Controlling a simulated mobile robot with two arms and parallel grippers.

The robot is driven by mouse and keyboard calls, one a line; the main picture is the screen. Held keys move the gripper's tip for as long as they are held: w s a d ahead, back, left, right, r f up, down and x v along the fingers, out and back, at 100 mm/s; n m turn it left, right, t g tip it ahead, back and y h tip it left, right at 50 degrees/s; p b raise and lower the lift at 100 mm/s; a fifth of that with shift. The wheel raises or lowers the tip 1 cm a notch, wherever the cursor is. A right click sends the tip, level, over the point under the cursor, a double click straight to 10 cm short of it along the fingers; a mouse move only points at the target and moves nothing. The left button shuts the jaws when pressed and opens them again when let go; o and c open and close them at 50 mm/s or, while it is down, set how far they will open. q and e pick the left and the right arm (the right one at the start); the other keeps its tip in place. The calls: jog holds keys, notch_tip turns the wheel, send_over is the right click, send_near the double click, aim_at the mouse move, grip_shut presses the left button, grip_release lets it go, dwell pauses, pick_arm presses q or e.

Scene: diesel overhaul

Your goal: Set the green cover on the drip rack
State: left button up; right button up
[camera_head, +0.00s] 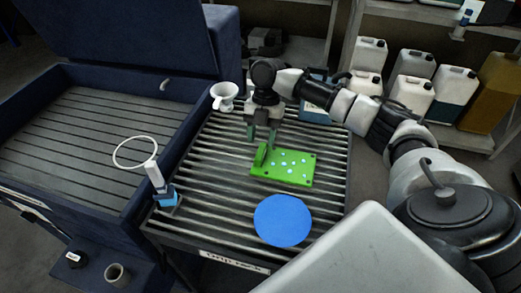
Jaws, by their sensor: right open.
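The green cover (292,169) lies flat on the slatted drip rack (218,183), near its middle. It is a bright green plate with several pale spots and a raised green handle at its left end. My right gripper (262,142) is open and points down just above and behind the handle. I see nothing between its fingers. I cannot tell whether a fingertip touches the handle. My left gripper is not in view.
A blue disc (283,220) lies at the rack's front. A white funnel-like cup (224,96) stands at the back left. Jugs (413,74) fill shelves at right.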

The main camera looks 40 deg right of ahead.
jog(key=v, duration=0.7)
jog(key=shift+r+b, duration=0.2)
jog(key=shift+b, duration=0.2)
jog(key=shift+d, duration=0.1)
